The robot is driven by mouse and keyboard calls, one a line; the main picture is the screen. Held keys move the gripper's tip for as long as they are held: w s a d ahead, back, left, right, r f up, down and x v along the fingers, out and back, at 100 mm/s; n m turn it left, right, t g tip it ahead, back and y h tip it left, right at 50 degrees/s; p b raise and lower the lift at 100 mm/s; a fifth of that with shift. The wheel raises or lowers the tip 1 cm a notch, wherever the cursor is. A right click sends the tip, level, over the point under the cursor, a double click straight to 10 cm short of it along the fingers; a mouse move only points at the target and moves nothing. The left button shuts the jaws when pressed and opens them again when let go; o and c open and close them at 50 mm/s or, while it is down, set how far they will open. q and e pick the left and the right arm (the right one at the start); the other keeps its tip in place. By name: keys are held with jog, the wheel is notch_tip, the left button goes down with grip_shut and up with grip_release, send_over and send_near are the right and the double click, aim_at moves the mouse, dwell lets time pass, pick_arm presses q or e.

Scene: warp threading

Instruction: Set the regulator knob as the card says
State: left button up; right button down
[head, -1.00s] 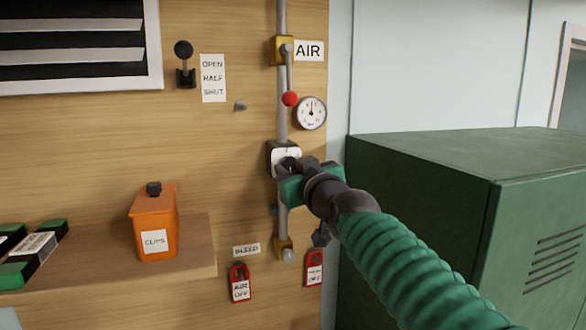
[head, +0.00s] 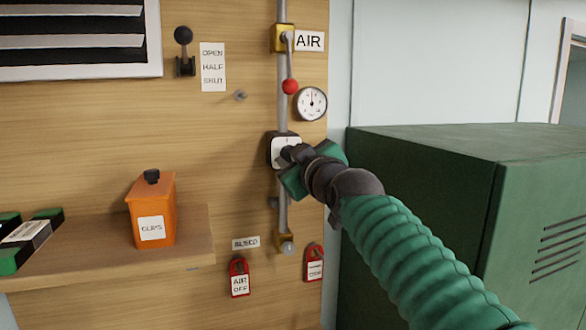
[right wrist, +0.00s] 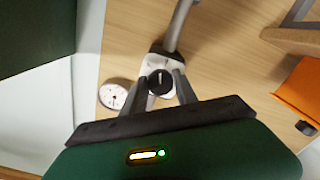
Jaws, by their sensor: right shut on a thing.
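The regulator (head: 278,141) is a dark block with a white face on the grey vertical pipe, on the wooden panel. My right gripper (head: 293,154) reaches it from the right and mostly covers its face in the head view. In the right wrist view, the regulator knob (right wrist: 160,82) is round and black with a pale mark, and my right gripper's fingers (right wrist: 161,92) are shut on it from both sides. The round white gauge (head: 311,104) above has its needle pointing about straight up. No regulator setting is readable. My left gripper is out of view.
A red-knobbed lever (head: 290,86) hangs under the AIR label (head: 310,41), just above the regulator. Two red tags (head: 239,278) hang below. An orange CLIPS box (head: 153,212) stands on the shelf (head: 110,257) at left. A green cabinet (head: 430,160) fills the right side.

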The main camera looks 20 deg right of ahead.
jog(key=shift+n+b, duration=1.35)
jog(key=shift+n, duration=2.45)
jog(key=c, duration=1.1)
grip_release()
jog(key=shift+c, duration=0.2)
jog(key=shift+o, duration=0.9)
jog(key=shift+a, duration=0.1)
